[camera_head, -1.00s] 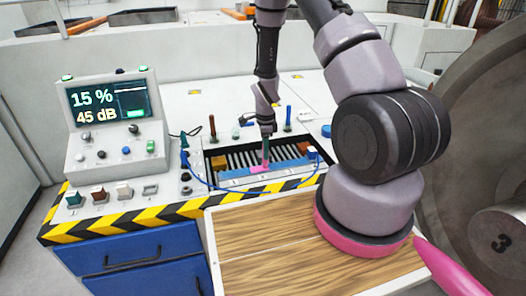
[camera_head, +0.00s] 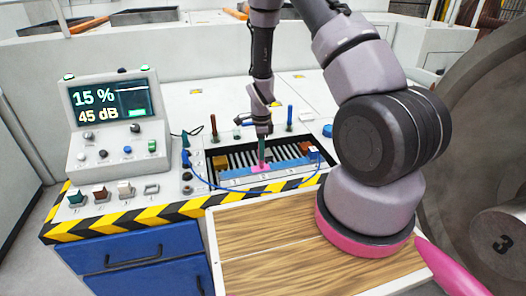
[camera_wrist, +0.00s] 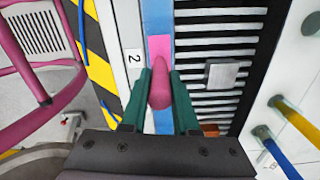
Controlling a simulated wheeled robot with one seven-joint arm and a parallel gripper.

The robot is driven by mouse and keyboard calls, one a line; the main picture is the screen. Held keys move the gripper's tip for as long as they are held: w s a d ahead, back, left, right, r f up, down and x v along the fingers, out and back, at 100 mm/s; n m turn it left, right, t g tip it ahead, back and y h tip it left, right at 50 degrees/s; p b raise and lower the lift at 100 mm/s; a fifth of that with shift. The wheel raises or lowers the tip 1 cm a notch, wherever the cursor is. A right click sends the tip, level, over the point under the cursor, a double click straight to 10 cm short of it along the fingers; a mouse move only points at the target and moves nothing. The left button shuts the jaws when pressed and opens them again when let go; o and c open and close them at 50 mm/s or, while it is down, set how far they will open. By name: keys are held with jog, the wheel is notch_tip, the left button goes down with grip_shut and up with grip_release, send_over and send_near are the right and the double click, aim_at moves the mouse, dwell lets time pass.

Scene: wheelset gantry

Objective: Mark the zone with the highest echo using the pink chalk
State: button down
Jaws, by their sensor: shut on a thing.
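My gripper (camera_head: 261,162) points down over the slotted test bay and is shut on the pink chalk (camera_wrist: 160,92), which sits between its two green fingers in the wrist view. Under and ahead of the chalk, a pink patch (camera_wrist: 158,46) covers part of the blue strip (camera_wrist: 157,14) beside the label 2 (camera_wrist: 135,57). The patch also shows in the head view (camera_head: 259,169). I cannot tell whether the chalk tip touches the strip. The display (camera_head: 110,103) reads 15 % and 45 dB.
A blue cable (camera_head: 200,183) runs from the console side to the bay's right end. Several coloured handles stand behind the bay. A black-and-yellow edge (camera_head: 130,215) and a wooden top (camera_head: 265,245) lie in front. A large wheel (camera_head: 480,130) stands at right.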

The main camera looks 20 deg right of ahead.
jog(key=shift+a, duration=0.1)
jog(key=shift+a, duration=0.4)
jog(key=shift+a, duration=0.1)
jog(key=shift+a, duration=0.35)
jog(key=shift+a, duration=0.1)
jog(key=shift+a, duration=0.4)
jog(key=shift+w+r, duration=0.1)
jog(key=shift+r, duration=0.05)
notch_tip(320, 180, up, 7)
dwell(0.7)
